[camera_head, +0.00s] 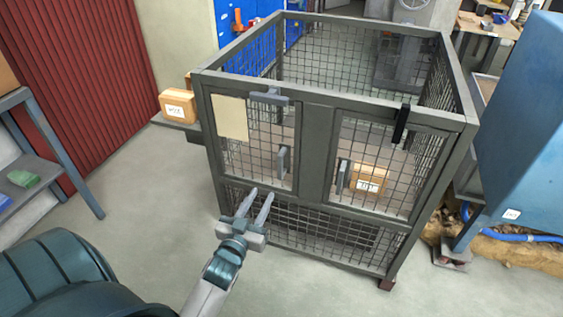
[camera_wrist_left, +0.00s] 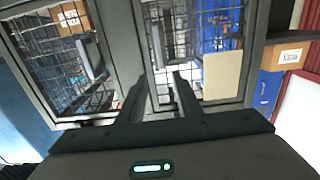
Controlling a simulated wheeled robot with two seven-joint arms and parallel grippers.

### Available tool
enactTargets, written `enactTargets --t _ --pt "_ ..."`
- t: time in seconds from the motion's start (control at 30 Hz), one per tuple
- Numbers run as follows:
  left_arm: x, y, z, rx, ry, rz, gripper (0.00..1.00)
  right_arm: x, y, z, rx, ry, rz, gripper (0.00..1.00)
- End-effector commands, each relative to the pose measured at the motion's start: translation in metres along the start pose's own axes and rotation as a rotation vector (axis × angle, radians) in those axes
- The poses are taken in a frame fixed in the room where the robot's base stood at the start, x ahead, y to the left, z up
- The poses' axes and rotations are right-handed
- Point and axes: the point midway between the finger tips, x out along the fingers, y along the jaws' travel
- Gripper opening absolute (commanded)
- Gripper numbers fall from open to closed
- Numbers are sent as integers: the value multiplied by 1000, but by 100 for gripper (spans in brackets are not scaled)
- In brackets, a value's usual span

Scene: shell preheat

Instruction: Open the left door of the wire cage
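The wire cage (camera_head: 317,130) has a dark grey frame with two mesh doors in its front. The left door (camera_head: 245,165) looks shut, flush with the frame. It carries a beige plate (camera_head: 230,118), a grey upright handle (camera_head: 282,161) near its right edge and a grey crosswise latch (camera_head: 268,97) at its top. My left gripper (camera_head: 260,193) is open and empty, in front of and below the handle. In the left wrist view, the gripper (camera_wrist_left: 159,87) points at the cage, with the beige plate (camera_wrist_left: 222,76) to its right. My right gripper is out of view.
The right door (camera_head: 372,165) also looks shut, with its own handle (camera_head: 342,176) and a black upright latch (camera_head: 400,123). A box (camera_head: 368,181) shows behind it. Another box (camera_head: 178,106) sits on a ledge left of the cage. A blue machine (camera_head: 525,120) stands at right. Floor before the cage is clear.

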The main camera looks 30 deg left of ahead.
Motion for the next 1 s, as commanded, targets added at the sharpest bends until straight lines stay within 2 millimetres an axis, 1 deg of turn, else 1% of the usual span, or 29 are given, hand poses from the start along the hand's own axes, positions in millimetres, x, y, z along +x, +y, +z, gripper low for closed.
enactTargets --t 0.17,0.27,0.5,0.8,1.0 --pt "13 0 -1 0 2 1 31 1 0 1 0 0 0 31" --pt "26 0 -1 1 2 0 31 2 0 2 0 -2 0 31" --pt "66 0 -1 0 2 0 31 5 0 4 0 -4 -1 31" --pt "121 0 -1 0 1 0 31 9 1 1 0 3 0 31" --pt "151 0 -1 2 1 0 31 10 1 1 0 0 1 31"
